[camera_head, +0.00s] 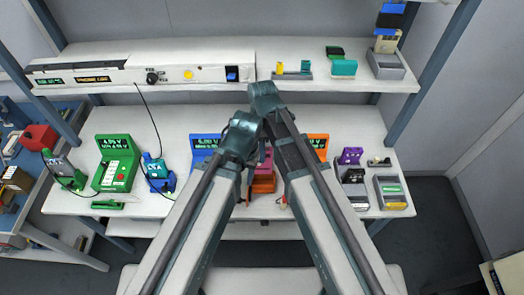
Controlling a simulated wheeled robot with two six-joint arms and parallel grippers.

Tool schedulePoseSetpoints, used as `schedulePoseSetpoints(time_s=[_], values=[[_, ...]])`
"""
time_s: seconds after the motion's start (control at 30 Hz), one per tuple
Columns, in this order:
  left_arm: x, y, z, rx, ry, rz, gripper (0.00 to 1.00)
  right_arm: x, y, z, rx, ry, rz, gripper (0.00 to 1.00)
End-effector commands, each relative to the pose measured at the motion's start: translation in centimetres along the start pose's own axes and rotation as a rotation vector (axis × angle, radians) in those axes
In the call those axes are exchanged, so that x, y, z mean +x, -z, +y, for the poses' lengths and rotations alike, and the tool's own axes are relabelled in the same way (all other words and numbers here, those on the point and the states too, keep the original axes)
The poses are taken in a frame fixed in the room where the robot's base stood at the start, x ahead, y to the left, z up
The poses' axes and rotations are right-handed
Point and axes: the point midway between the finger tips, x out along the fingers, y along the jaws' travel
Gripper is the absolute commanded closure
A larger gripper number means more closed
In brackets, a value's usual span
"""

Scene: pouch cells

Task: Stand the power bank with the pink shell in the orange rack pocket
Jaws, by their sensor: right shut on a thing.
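A power bank with a pink shell (265,159) shows in the narrow gap between my two arms, over the middle of the bench. My right gripper (267,150) is shut on it, though my arm links hide most of the jaws. An orange rack pocket (263,184) shows just below the pink shell in the picture. I cannot tell whether the power bank touches it or stands inside it. My left gripper is hidden behind its own arm.
The white bench (75,200) holds a green device (117,163) at left and a blue-screened one (204,142). An orange panel (319,143) is partly behind my right arm. Grey racks (391,193) stand at right. A shelf (210,88) with instruments runs above.

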Motion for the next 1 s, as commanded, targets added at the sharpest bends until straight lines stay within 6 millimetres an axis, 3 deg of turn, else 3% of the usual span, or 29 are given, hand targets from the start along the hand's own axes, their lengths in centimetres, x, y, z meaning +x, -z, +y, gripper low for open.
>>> schedulePoseSetpoints(time_s=[1.0], values=[[0.82,0.05,0.08,0.000,0.000,0.000,0.52,0.84,-0.01,-0.01,0.000,0.000,0.000,1.00]])
